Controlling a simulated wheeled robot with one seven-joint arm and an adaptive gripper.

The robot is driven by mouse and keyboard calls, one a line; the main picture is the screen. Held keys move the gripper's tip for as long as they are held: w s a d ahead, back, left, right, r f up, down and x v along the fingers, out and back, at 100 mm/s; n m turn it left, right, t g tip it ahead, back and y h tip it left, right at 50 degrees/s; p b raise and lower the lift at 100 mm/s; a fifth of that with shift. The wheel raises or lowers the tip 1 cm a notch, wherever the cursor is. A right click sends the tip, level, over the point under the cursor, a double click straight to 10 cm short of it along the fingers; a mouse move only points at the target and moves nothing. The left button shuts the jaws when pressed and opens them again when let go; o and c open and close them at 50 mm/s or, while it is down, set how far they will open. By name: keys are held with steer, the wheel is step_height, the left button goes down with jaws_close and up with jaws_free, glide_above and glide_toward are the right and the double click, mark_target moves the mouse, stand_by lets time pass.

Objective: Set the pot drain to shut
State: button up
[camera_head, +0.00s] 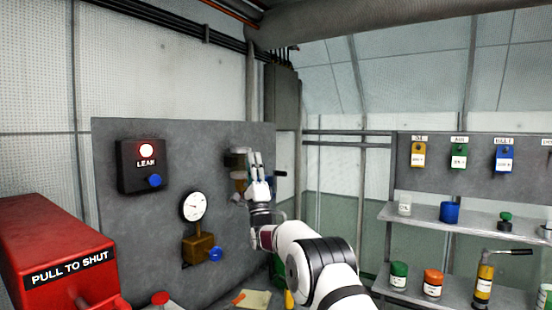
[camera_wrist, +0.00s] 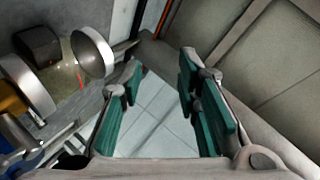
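A pot with a dark top and an amber bowl (camera_head: 238,175) hangs on the grey panel, partly behind my gripper (camera_head: 257,160) in the head view. A small grey part shows just below the bowl; I cannot tell whether it is the drain or how it is set. In the wrist view, metal round parts (camera_wrist: 93,54) and an amber piece (camera_wrist: 12,105) stand at the left, outside the fingers. My gripper (camera_wrist: 158,72) is open, its teal pads apart, with only pale tiled surface seen between them. It holds nothing.
The panel (camera_head: 120,210) carries a LEAK box (camera_head: 142,166) with a lit red lamp, and a gauge (camera_head: 194,206) above a brass block (camera_head: 199,248). A red PULL TO SHUT box (camera_head: 50,235) stands at front left. Shelves (camera_head: 440,222) with cans and tools stand at right.

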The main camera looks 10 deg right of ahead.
step_height(320, 180, up, 8)
steer(key=s+n+g+h, duration=0.1)
steer(key=s+n+g, duration=0.1)
steer(key=n+g, duration=0.4)
steer(key=s+d+f+n+g, duration=0.1)
steer(key=s+g, duration=0.1)
steer(key=s, duration=0.3)
steer(key=s+d+f+n+g+h, duration=0.1)
steer(key=s+n+g, duration=0.1)
steer(key=s, duration=0.4)
steer(key=s+d+f+n+g+h, duration=0.1)
steer(key=s+d+f+g, duration=0.1)
steer(key=s, duration=0.3)
steer(key=shift+s+n+g, duration=0.15)
steer(key=shift+n+g, duration=0.15)
steer(key=shift+g, duration=0.5)
